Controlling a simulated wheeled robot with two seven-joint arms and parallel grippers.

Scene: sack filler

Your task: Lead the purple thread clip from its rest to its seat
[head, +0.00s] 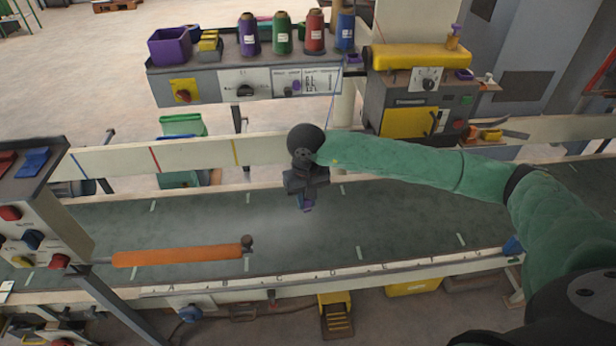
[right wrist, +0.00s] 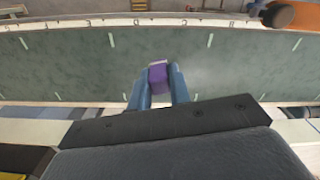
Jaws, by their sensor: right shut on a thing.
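My right gripper (head: 305,203) hangs over the green conveyor belt (head: 210,220), pointing down. Its two blue fingers show in the right wrist view (right wrist: 158,88), shut on the purple thread clip (right wrist: 158,77). The clip shows as a small purple bit below the jaws in the head view (head: 307,208). A thin blue thread (head: 334,98) runs down from the spool shelf towards the gripper; its lower end is hidden. Small purple parts sit at the shelf's right end (head: 353,60) and on the yellow-topped machine (head: 464,75); I cannot tell which is rest or seat. My left gripper is out of view.
Several thread spools (head: 283,33) stand on the grey shelf (head: 200,76) at the back. A cream rail (head: 200,153) runs between shelf and belt. An orange bar (head: 180,255) reaches over the belt from the left control box (head: 35,215). The belt below the gripper is clear.

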